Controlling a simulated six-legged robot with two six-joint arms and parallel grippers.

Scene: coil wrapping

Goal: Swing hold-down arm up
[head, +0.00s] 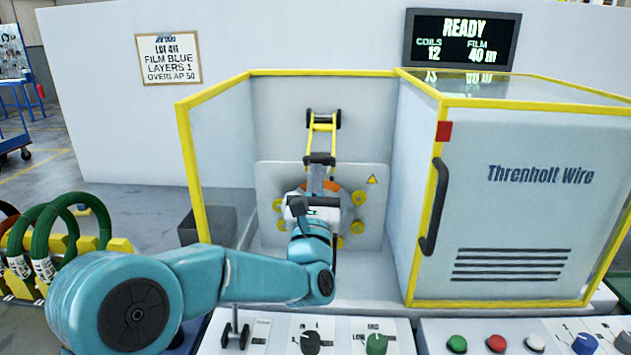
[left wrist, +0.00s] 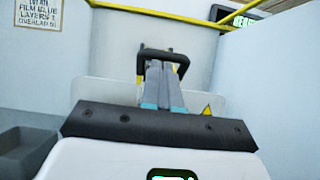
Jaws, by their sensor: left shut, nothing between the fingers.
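The hold-down arm (head: 323,135) is a yellow frame with a black pivot at its top, on the back wall of the open machine bay. It hangs down to a black handle bar (head: 319,159) at its lower end. My left gripper (head: 317,172) reaches into the bay, and its fingertips are at this bar. In the left wrist view my gripper's grey fingers (left wrist: 162,72) are shut together with nothing between them. The black handle (left wrist: 163,53) frames their tips there; whether they touch it I cannot tell. My right gripper is not in view.
Yellow rollers (head: 359,197) ring the plate behind my wrist, with part of an orange ring (head: 330,186) showing. A yellow-edged clear guard (head: 218,150) stands left and a cabinet (head: 520,220) right. Control knobs (head: 376,343) are in front. Green coils (head: 57,235) stand at left.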

